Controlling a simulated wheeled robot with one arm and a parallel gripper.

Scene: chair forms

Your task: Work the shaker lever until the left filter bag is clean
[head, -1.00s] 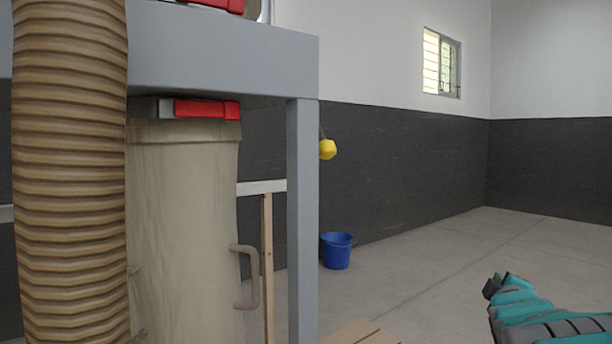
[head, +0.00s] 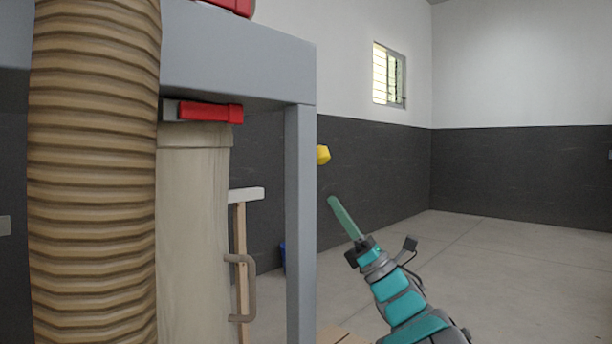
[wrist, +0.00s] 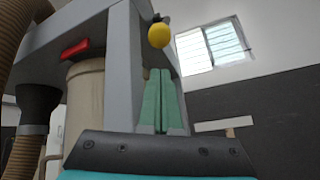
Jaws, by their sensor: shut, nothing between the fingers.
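The shaker lever's yellow knob (head: 322,155) shows just right of the grey frame post in the head view, its rod mostly hidden behind the post. In the wrist view the yellow knob (wrist: 159,36) is above and ahead of my fingertips, with a dark piece behind it. My gripper (head: 333,201) is raised at the right of the post, below the knob and apart from it. In the wrist view its two green fingers (wrist: 162,72) are together and empty. A tan filter bag or canister (head: 193,225) hangs under the frame, with a red clamp (head: 210,112) at its top.
A grey frame (head: 240,55) with a post (head: 300,220) stands between the bag and my gripper. A ribbed tan hose (head: 95,180) is at the left. A blue bucket (head: 283,254) is mostly hidden behind the post. The floor at right is clear.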

